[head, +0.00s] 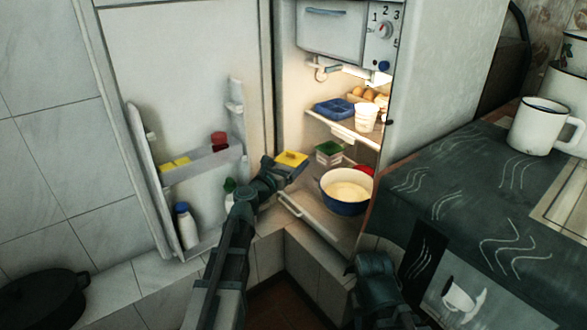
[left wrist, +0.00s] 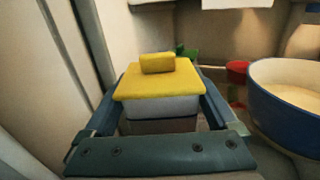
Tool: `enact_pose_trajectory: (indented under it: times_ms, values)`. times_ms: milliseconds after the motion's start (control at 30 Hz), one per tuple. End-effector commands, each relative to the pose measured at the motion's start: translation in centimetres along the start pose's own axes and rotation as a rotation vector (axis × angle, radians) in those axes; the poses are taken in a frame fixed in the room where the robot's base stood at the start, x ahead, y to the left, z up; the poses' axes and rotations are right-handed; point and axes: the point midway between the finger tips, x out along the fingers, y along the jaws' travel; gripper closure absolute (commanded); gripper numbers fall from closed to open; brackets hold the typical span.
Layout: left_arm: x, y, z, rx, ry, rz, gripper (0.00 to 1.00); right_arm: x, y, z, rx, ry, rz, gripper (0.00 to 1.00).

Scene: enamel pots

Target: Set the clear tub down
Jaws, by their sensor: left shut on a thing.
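The clear tub (left wrist: 160,106) has a yellow lid with a raised yellow grip on top. In the left wrist view it sits upright between the two fingers of my left gripper (left wrist: 158,112), which is shut on it. In the head view its yellow lid (head: 291,158) shows at the open fridge, at the end of my left arm, left of the lower shelf. The tub's underside is hidden, so I cannot tell whether it touches a surface. A dark part of my right arm shows at the bottom of the head view; its fingers are not visible.
A blue and white bowl (head: 347,191) stands on the lower fridge shelf, right of the tub. A green-lidded tub (head: 328,153) and a red thing (head: 363,170) are behind. The open fridge door (head: 180,100) stands at the left. Bare shelf (head: 312,214) shows before the bowl.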

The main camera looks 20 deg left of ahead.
Motion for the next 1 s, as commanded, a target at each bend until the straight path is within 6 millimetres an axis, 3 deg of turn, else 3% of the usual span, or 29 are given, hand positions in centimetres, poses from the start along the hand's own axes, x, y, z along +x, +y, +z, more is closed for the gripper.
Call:
enact_pose_trajectory:
  times_ms: [200, 400, 867, 900, 1000]
  values:
    - [2.1, 1.2, -0.7, 0.000, 0.000, 0.003, 0.79, 0.7, -0.1, -0.1, 0.000, 0.000, 0.000, 0.57]
    - [1.6, 1.1, -3.8, 0.000, 0.000, 0.005, 0.79, 3.8, -0.4, -0.2, 0.000, 0.002, 0.000, 0.57]
    - [1.6, 1.2, -4.2, 0.000, 0.000, 0.005, 0.79, 4.2, -0.4, -0.3, 0.000, 0.002, 0.000, 0.57]
    - [1.6, 1.2, -4.1, 0.000, 0.000, 0.005, 0.02, 4.0, -0.4, -0.3, 0.000, 0.002, 0.000, 0.57]
    - [1.6, 1.2, -4.0, 0.000, 0.000, 0.005, 0.00, 4.0, -0.4, -0.2, 0.000, 0.002, 0.000, 0.57]
